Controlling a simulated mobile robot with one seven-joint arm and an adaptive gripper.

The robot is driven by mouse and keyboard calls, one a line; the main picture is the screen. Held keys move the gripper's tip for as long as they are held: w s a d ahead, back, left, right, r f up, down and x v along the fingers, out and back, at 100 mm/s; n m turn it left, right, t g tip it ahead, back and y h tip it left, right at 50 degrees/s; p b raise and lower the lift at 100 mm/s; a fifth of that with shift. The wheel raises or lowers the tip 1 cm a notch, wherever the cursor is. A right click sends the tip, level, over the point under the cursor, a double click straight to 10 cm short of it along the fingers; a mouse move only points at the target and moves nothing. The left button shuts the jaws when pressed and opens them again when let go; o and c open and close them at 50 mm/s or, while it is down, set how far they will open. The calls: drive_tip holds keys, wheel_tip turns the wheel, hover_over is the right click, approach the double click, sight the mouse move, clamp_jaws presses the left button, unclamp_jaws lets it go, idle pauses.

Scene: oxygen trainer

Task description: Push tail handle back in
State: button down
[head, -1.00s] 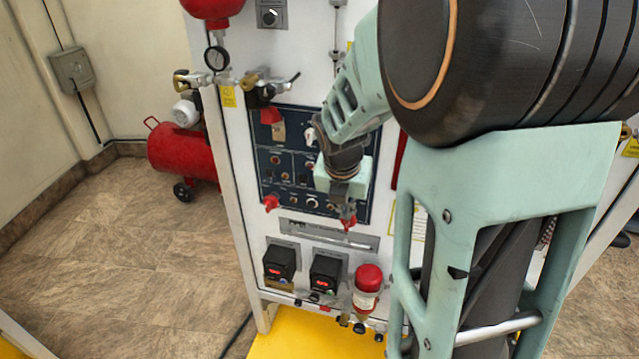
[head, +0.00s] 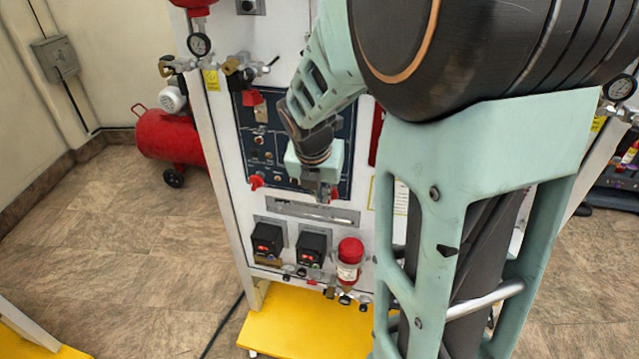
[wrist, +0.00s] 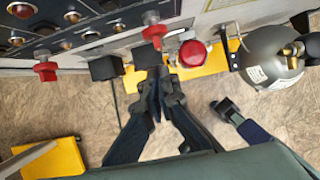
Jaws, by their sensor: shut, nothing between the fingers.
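The white trainer cabinet (head: 290,22) carries a dark control panel (head: 243,142) with red handles along its lower edge. One red handle (head: 257,182) is at the panel's lower left; it also shows in the wrist view (wrist: 45,71). Another red handle (head: 334,193) is at the lower right, partly hidden by my gripper (head: 324,196), and shows clearly in the wrist view (wrist: 152,28). I cannot tell from any label which one is the tail handle. In the wrist view my gripper (wrist: 161,72) is shut and empty, its tips appearing below the right red handle.
Two black boxes with red displays (head: 267,240) (head: 312,247) and a red-topped cylinder (head: 350,252) sit below the panel. A yellow base (head: 300,325) lies at the cabinet's foot. A red compressor (head: 168,135) stands left. Open floor is at left.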

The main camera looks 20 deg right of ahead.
drive_tip(key=p+v, duration=0.6)
drive_tip(key=v, duration=0.2)
drive_tip(key=shift+w, duration=0.15)
